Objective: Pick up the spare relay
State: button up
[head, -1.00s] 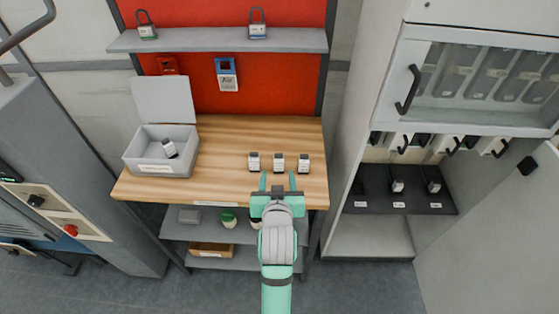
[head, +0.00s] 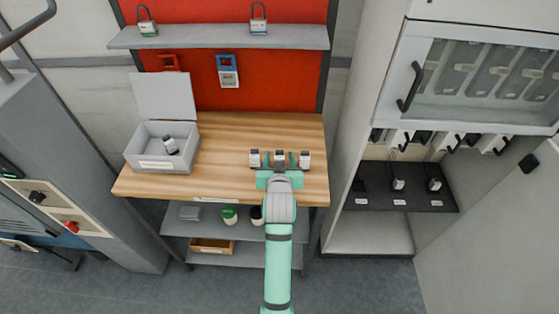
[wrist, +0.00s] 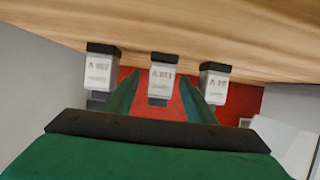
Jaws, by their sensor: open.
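The labels are too small to tell which is the spare. My gripper (head: 280,161) is open at the row, its fingers on either side of the middle relay. In the wrist view the fingers (wrist: 159,74) flank the middle relay (wrist: 160,82); contact cannot be told. The other two stand outside the fingers. Another relay-like block (head: 170,145) lies tilted in the open grey box (head: 160,165).
The wooden bench (head: 225,150) is clear between box and row. Padlocks stand on the shelf (head: 200,38) above. At right, a cabinet has a black shelf (head: 410,199) with similar blocks and an open door.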

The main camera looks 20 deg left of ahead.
jog(key=c, duration=1.2)
jog(key=shift+o, duration=0.2)
jog(key=shift+w, duration=0.1)
jog(key=shift+r, duration=0.1)
